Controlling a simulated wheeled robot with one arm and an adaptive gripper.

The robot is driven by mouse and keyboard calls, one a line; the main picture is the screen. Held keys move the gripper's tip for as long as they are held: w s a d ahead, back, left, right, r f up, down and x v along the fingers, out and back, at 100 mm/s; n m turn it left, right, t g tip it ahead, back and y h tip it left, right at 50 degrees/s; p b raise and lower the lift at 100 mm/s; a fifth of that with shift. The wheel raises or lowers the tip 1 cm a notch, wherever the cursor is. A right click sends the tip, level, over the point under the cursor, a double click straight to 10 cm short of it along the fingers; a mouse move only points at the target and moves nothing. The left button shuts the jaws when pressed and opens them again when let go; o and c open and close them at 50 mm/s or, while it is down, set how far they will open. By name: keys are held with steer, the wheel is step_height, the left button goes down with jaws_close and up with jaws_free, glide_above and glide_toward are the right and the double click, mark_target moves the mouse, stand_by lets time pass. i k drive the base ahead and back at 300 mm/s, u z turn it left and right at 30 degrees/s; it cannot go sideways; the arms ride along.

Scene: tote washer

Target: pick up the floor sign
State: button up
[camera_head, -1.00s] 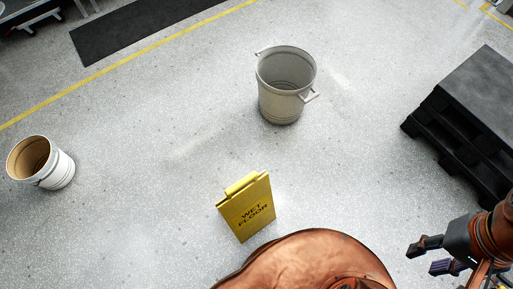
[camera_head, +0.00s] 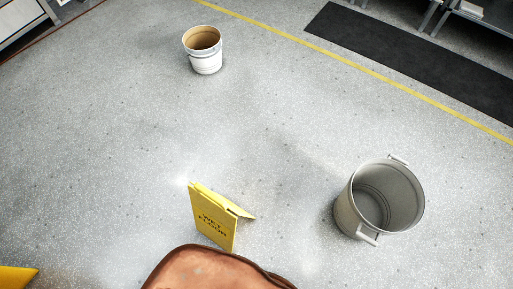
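The floor sign (camera_head: 212,217) is yellow with dark "WET FLOOR" lettering. It stands upright like a tent on the grey floor, near the bottom middle of the head view. My own copper-coloured body (camera_head: 218,270) shows just below it, at the bottom edge, and may hide part of the floor near the sign's foot. My gripper is outside this view.
A large grey bin with handles (camera_head: 349,215) stands right of the sign. A white bucket (camera_head: 205,62) stands farther back. A black mat (camera_head: 420,62) and yellow floor line (camera_head: 330,52) lie at upper right. A yellow object (camera_head: 17,277) shows at lower left. Open floor lies left.

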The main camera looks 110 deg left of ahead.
mark_target(213, 219)
steer(key=i, duration=1.25)
steer(key=z, duration=5.85)
